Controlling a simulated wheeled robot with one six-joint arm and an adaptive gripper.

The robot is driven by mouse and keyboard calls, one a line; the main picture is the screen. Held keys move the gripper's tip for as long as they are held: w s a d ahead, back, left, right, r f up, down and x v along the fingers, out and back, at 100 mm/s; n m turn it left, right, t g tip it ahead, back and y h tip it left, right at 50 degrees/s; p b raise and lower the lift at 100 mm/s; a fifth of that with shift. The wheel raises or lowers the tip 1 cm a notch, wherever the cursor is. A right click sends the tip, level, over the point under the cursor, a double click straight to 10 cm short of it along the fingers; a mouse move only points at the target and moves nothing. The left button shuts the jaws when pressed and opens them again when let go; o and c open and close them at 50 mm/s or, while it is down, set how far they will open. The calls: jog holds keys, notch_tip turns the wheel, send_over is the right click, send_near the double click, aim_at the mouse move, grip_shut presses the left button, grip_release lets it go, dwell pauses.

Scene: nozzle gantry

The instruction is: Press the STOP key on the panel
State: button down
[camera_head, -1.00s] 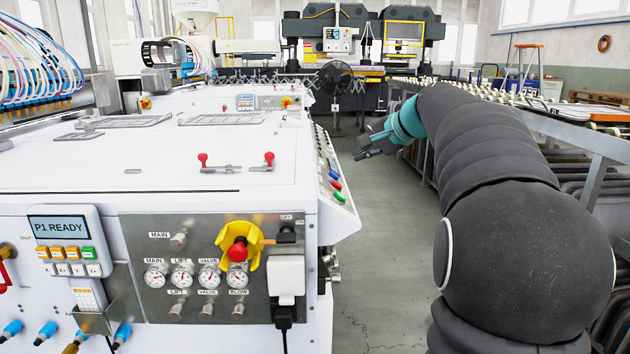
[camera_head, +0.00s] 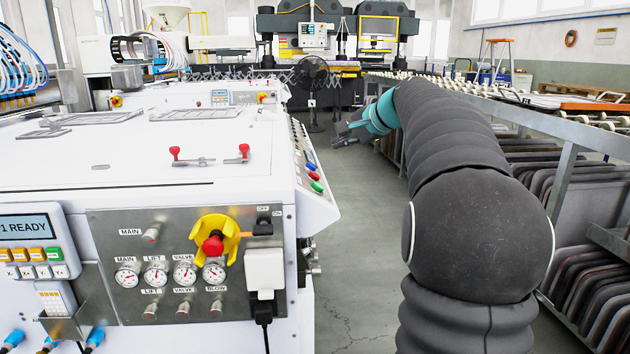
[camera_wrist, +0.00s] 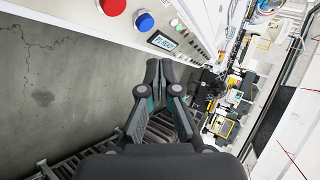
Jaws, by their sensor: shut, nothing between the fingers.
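A grey panel with a lit display (camera_head: 26,227) reading READY stands at the left edge of the head view. My gripper (camera_head: 345,136) is beyond the right side of the white machine, over the aisle and well apart from this panel. In the wrist view my gripper (camera_wrist: 159,72) is shut and empty. A red button (camera_wrist: 112,5) and a blue button (camera_wrist: 144,21) lie ahead on the machine's side, not touched.
The white machine (camera_head: 120,185) fills the left. Its front has gauges, a yellow-and-red switch (camera_head: 214,244) and a white plug (camera_head: 265,270). A rack of trays (camera_head: 575,185) with rollers on top runs along the right. The grey floor aisle (camera_head: 355,260) between them is clear.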

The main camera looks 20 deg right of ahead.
jog(key=shift+w+a+f+b, duration=0.2)
jog(key=shift+a+f+b, duration=0.45)
jog(key=shift+f, duration=0.25)
jog(key=shift+w+a+f+b, duration=0.15)
jog(key=shift+a+f+b, duration=0.45)
jog(key=shift+f+b, duration=0.25)
jog(key=shift+w+a+f+b, duration=0.2)
jog(key=shift+a+f+b, duration=0.4)
jog(key=shift+f, duration=0.35)
jog(key=shift+f, duration=0.15)
jog(key=shift+a+f, duration=0.2)
jog(key=shift+w+a+f+b, duration=0.15)
jog(key=shift+a+f+b, duration=0.15)
jog(key=shift+f+b, duration=0.2)
jog(key=shift+r, duration=0.1)
dwell(0.4)
jog(key=shift+d+r+p, duration=0.5)
jog(key=shift+r+p, duration=0.2)
jog(key=shift+r, duration=0.05)
jog(key=d+r+p, duration=0.1)
jog(key=r+p, duration=0.1)
jog(key=s+d+r+p, duration=0.1)
jog(key=r, duration=0.1)
jog(key=shift+d+p, duration=0.4)
